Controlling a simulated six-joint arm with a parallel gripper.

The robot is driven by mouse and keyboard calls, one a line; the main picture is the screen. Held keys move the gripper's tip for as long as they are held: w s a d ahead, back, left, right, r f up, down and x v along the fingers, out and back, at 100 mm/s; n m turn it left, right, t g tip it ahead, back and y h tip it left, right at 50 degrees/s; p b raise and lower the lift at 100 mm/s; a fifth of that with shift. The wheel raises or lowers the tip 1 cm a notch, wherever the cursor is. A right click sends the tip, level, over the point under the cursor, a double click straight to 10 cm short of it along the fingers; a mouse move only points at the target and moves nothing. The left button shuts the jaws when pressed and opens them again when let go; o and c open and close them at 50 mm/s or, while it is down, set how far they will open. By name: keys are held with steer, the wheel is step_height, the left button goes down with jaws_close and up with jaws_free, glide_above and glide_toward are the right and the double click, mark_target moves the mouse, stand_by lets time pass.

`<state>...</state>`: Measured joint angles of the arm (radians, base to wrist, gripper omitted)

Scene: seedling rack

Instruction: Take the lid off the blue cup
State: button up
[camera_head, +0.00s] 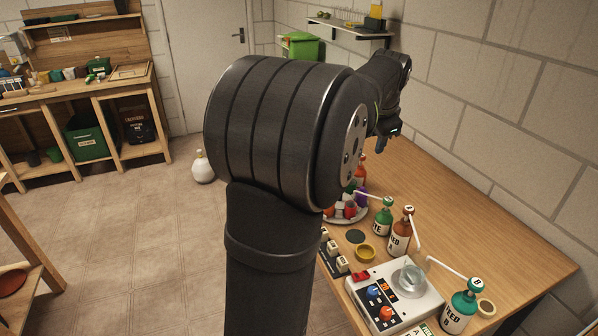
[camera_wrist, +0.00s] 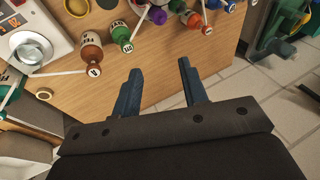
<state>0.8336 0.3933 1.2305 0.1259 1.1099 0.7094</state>
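I cannot make out a blue cup or its lid in either view; my arm hides part of the table in the head view. My gripper (camera_wrist: 160,66) is open in the wrist view, its two blue-grey fingers apart with only bare wood showing between them. In the head view my gripper (camera_head: 382,141) is above the far part of the wooden table (camera_head: 440,190), beyond the bottles and partly covered by my arm.
A green bottle (camera_head: 383,218), an orange-brown bottle (camera_head: 399,236) and a teal bottle (camera_head: 459,308) with pale spouts stand on the table. A white control box (camera_head: 419,315) carries a clear round dish (camera_head: 409,280). The table's right side is clear.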

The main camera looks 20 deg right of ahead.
steer(key=w+a+f+n, duration=0.8)
steer(key=w+a+n, duration=0.1)
steer(key=w+a, duration=0.25)
steer(key=shift+g+h, duration=0.3)
steer(key=shift+g, duration=0.1)
steer(key=shift+w+d+r+x, duration=0.1)
steer(key=shift+w+x, duration=0.05)
steer(key=shift+x, duration=2.8)
steer(key=shift+w+d+r+x, duration=0.1)
steer(key=shift+w+x, duration=0.05)
steer(key=shift+x, duration=2.85)
steer(key=shift+w+d+x, duration=0.15)
steer(key=shift+x, duration=2.8)
jaws_close()
